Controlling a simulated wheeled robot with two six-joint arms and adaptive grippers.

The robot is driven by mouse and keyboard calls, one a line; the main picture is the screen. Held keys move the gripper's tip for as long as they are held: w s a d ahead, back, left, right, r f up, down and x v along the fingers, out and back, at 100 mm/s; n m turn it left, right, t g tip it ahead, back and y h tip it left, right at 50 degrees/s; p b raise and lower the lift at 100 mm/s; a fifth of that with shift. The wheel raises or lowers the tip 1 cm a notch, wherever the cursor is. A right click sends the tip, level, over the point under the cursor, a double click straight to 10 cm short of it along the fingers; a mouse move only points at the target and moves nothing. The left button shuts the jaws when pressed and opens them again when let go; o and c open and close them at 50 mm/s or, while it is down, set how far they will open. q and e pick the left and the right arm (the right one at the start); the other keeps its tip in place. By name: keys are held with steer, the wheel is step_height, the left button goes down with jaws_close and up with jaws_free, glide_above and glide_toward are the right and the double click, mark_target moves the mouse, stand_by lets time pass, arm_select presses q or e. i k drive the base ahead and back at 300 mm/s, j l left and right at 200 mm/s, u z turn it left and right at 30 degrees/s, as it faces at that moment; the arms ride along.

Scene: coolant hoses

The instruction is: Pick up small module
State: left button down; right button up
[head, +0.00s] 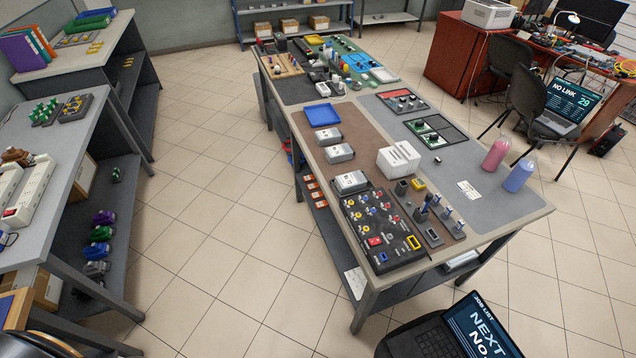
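Three grey-and-white boxes that look like modules lie along the left side of the long middle table (532,212). The far one (327,138) sits just in front of a blue tray, the middle one (340,153) is nearer, and the near one (351,182) sits behind a dark panel and looks largest. A bigger white ribbed block (398,159) stands to their right. I cannot tell for sure which is the small module. Neither of my grippers is in view.
A dark panel (381,228) with coloured fittings fills the table's near left corner. A brown rack (437,215) with upright pieces stands beside it. Pink (495,154) and blue (519,176) flasks stand near the right edge. Tiled floor (215,215) lies open left of the table.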

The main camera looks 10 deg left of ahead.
mark_target(354, 181)
steer(key=i+j+z, duration=0.1)
steer(key=j, duration=0.35)
steer(key=j+z, duration=0.1)
steer(key=j, duration=0.35)
steer(key=i+j, duration=0.15)
steer(key=j, duration=0.35)
steer(key=l+z, duration=0.05)
